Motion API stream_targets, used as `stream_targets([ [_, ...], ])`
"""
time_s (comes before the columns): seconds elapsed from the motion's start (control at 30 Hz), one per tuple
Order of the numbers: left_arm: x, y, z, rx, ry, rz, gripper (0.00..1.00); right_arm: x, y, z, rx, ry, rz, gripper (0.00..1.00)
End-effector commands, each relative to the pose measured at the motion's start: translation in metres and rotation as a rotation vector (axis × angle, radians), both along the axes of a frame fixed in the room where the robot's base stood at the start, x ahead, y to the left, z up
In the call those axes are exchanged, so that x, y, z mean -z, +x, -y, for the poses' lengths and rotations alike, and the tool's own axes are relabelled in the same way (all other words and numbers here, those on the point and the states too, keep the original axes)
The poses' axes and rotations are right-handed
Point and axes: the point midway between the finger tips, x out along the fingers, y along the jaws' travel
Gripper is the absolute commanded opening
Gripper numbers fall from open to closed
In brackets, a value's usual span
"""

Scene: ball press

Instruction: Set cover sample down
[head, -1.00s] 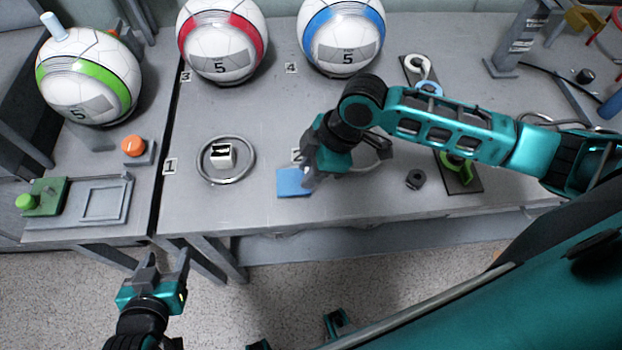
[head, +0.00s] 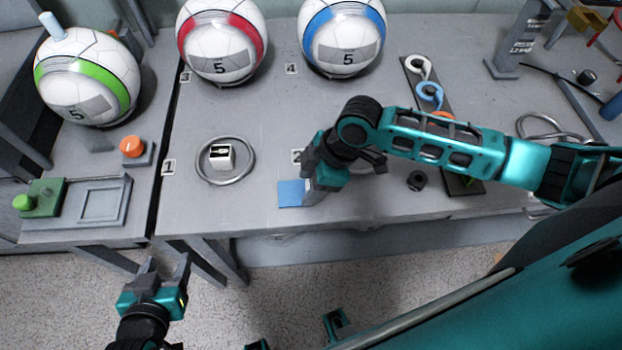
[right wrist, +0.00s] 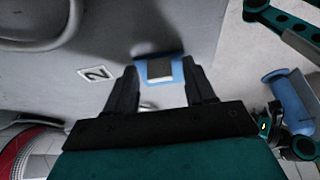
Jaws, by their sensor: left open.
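The cover sample (head: 291,193) is a flat blue piece at the front edge of the table, just left of my right gripper's tips. In the right wrist view the blue piece (right wrist: 143,74), with a dark square on it, lies between the fingertips. My right gripper (head: 311,189) appears shut on it, the fingers at its two sides; it also shows in the right wrist view (right wrist: 160,70). I cannot tell whether the sample touches the table. My left gripper (head: 165,266) is open and empty, in front of the table over the floor.
A grey ring (head: 252,165) with a white cube (head: 222,156) in it lies left of the sample. Red (head: 222,40), blue (head: 342,35) and green (head: 88,75) balls stand behind. A dark nut (head: 417,180) lies to the right. Bare table lies between ring and sample.

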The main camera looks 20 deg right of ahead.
Motion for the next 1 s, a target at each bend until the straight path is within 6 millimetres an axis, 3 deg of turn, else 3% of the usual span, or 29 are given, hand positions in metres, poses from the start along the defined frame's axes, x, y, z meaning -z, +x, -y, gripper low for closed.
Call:
stream_targets([
  [0.27, -0.001, 0.000, 0.000, 0.000, 0.000, 0.000, 0.60, -0.006, 0.000, 0.001, 0.000, -0.001, 0.001, 0.54],
  [0.7, -0.018, 0.000, 0.000, 0.000, 0.000, 0.001, 0.60, -0.085, -0.008, 0.033, 0.000, -0.002, 0.003, 0.54],
  [1.0, -0.022, 0.002, 0.000, -0.001, 0.000, 0.004, 0.60, -0.113, -0.012, 0.044, 0.001, 0.000, 0.000, 0.54],
])
